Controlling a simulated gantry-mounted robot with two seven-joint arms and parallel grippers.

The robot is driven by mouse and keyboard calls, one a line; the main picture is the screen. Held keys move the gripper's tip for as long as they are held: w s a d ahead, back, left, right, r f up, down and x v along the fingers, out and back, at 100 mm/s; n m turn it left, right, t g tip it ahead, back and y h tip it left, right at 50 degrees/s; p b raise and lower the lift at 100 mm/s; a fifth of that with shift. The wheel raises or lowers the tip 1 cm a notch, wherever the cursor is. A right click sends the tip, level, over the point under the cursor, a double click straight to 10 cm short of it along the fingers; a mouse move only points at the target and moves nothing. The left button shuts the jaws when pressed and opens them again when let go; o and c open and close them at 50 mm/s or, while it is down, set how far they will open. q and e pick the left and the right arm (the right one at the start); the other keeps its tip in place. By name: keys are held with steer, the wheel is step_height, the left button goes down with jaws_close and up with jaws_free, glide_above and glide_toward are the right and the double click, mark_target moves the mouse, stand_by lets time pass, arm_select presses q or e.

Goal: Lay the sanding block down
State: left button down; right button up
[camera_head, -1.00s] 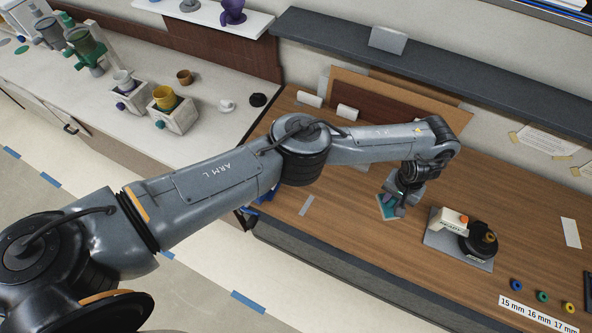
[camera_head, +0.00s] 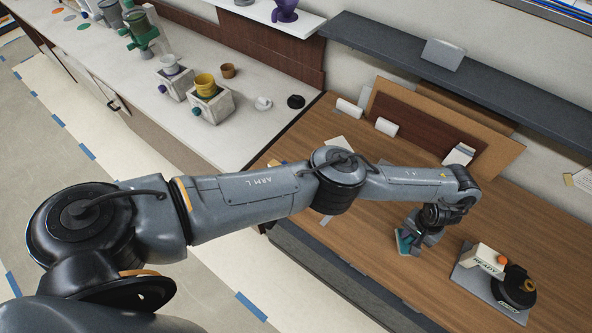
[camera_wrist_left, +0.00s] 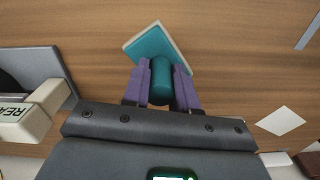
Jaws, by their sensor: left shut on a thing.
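The sanding block (camera_head: 403,242) is a teal block with a pale edge and a rounded teal handle. My left gripper (camera_head: 414,236) is shut on it, low over the wooden bench (camera_head: 350,240), near the front edge. In the left wrist view the handle (camera_wrist_left: 161,82) sits between my two purple fingers, and the block's flat body (camera_wrist_left: 160,46) shows beyond the fingertips, turned at an angle. I cannot tell whether its underside touches the bench. My right gripper is not in view.
A grey base with a READY-marked machine (camera_head: 487,262) stands right of the block. White rolls (camera_head: 386,127) and leaning boards (camera_head: 425,125) are at the back. A white card (camera_wrist_left: 281,121) lies on the bench. Bare wood surrounds the block.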

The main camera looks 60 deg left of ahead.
arm_select(q)
steer(key=shift+f+b, duration=0.45)
steer(key=shift+f, duration=0.05)
steer(key=shift+f+b, duration=1.15)
steer(key=shift+f, duration=0.35)
steer(key=c, duration=0.8)
jaws_free()
step_height(320, 180, up, 10)
steer(key=p, duration=0.3)
steer(key=shift+r+p, duration=0.4)
steer(key=shift+r, duration=0.1)
steer(key=shift+d+f, duration=0.1)
